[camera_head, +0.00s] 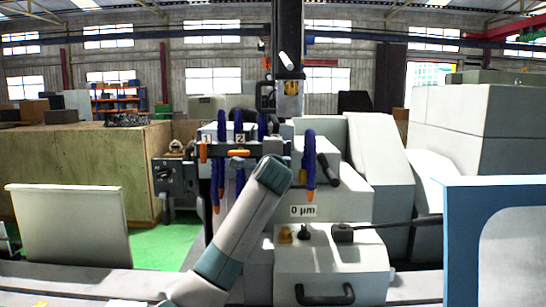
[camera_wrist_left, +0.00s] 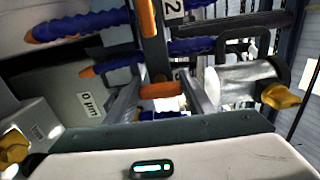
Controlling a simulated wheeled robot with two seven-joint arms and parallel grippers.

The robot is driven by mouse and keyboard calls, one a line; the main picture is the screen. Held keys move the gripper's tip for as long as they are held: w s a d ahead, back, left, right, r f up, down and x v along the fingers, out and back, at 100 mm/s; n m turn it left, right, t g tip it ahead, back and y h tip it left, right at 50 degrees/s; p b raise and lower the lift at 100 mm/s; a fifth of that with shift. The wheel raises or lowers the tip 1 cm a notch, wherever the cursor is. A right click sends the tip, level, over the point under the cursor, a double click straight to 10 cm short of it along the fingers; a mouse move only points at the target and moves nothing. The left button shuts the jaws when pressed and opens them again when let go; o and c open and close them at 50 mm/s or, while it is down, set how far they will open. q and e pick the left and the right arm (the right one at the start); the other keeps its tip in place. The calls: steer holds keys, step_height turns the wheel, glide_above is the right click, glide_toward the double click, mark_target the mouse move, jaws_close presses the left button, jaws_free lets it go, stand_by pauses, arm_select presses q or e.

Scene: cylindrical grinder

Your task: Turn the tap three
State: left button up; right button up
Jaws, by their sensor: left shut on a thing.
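The grinder's tap row shows in the head view, with labels 1 and 2. Tap one (camera_head: 204,152) has an upright orange handle, and tap two (camera_head: 238,153) has a level one. My left arm rises from the bottom and covers the place right of tap two. In the left wrist view, my left gripper (camera_wrist_left: 160,96) is shut on an orange tap handle (camera_wrist_left: 160,90) beyond the one labelled 2, which fits tap three. The orange handle by label 2 also shows in the left wrist view (camera_wrist_left: 148,16). My right gripper is not in view.
Blue coolant hoses (camera_head: 310,160) with orange tips hang close around the taps; they also crowd the left wrist view (camera_wrist_left: 80,25). A silver cylinder with a yellow knob (camera_wrist_left: 280,96) sits right of the fingers. The grinder's grey housing (camera_head: 330,265) stands right of my arm.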

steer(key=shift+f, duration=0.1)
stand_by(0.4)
arm_select(q)
steer(key=o, duration=1.1)
steer(key=shift+c, duration=0.2)
steer(key=shift+s, duration=0.1)
steer(key=s+b, duration=0.6)
steer(key=s, duration=1.1)
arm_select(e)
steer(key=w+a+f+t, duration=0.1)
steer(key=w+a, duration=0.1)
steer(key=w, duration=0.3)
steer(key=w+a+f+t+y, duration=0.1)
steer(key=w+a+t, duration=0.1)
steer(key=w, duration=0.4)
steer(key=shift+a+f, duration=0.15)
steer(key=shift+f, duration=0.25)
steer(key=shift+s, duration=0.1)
